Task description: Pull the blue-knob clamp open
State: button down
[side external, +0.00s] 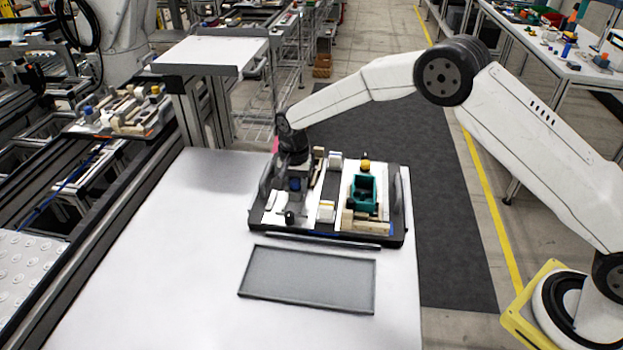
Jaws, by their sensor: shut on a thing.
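The pallet fixture (325,232) lies on the white table, a dark-edged board with light fixture parts on it. My gripper (295,180) points down over its left half and is shut on the blue knob (295,185) of the blue-knob clamp. Only a small patch of blue shows between the dark fingers. The rest of the clamp is mostly hidden by my gripper, so its angle cannot be told.
A teal part (364,193) and a yellow knob (366,166) are on the fixture's right half. Upright handles stand at both fixture sides. A grey tray (308,280) lies in front. The white table (170,270) is clear to the left. Another similar fixture (120,112) stands at the back left.

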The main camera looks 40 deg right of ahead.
jog(key=shift+s+a, duration=0.15)
jog(key=shift+a, duration=0.1)
jog(key=shift+s+a, duration=0.45)
jog(key=shift+s, duration=0.05)
jog(key=shift+s+a, duration=0.3)
jog(key=shift+c, duration=2.2)
grip_release()
jog(key=shift+r, duration=0.15)
notch_tip(320, 180, up, 8)
